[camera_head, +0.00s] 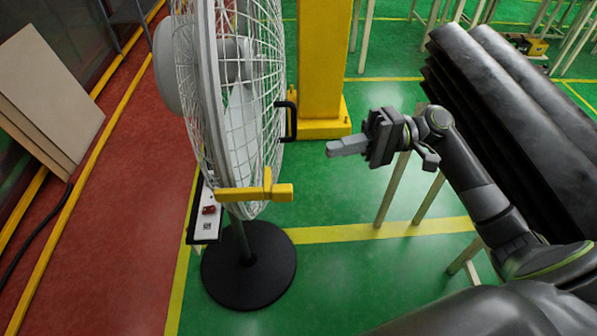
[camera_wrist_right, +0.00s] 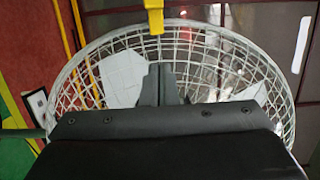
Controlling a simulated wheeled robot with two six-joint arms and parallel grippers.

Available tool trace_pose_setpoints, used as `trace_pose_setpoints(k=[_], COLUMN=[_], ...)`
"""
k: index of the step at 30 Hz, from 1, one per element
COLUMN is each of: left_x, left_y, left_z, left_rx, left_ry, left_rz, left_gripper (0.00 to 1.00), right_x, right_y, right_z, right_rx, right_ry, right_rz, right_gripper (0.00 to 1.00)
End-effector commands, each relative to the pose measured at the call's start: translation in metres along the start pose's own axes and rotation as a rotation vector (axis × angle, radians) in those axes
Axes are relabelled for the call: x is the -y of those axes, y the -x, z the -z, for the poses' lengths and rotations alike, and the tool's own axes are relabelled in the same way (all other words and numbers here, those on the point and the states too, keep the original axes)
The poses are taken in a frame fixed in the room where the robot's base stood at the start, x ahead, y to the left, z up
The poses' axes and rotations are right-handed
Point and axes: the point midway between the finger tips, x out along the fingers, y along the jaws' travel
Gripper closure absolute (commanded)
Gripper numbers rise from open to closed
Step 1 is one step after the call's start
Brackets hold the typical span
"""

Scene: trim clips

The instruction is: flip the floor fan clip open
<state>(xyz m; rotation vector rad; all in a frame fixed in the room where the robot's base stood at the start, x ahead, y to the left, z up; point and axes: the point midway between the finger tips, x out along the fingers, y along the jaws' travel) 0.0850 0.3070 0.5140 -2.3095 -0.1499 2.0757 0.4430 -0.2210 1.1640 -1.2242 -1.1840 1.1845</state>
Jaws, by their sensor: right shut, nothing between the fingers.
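The floor fan (camera_head: 240,110) stands on a round black base, its white wire cage facing right. A yellow clip (camera_head: 255,193) with a short upright tab sits at the lower rim of the cage. A yellow part, likely this clip, shows at the top edge of the right wrist view (camera_wrist_right: 153,15). A black handle-like bracket (camera_head: 289,120) is on the cage's right edge. My right gripper (camera_head: 331,149) is shut and empty, right of the cage and apart from both clip and bracket. Its fingers also show before the cage in the wrist view (camera_wrist_right: 165,85). My left gripper is out of view.
A yellow post (camera_head: 322,60) stands behind the fan. Boards (camera_head: 45,95) lean at the left. Green floor is clear in front.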

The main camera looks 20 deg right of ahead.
Motion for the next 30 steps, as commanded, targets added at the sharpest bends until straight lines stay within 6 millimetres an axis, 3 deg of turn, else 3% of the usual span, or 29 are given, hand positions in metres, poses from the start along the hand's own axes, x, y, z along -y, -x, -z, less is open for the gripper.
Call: trace_pose_setpoints(k=[16,22,30], left_x=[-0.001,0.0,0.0], left_y=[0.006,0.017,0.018], left_z=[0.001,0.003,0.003], left_rx=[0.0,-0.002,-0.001], left_ry=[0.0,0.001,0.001], left_rz=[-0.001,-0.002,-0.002], left_gripper=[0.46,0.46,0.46], right_x=[0.002,0.002,0.001], right_y=[-0.086,-0.09,-0.092], right_z=[0.0,-0.028,-0.039], right_rx=[0.0,-0.001,-0.002], right_ry=[0.003,0.0,0.001], right_rz=[0.005,0.001,0.0], right_gripper=[1.0,1.0,1.0])
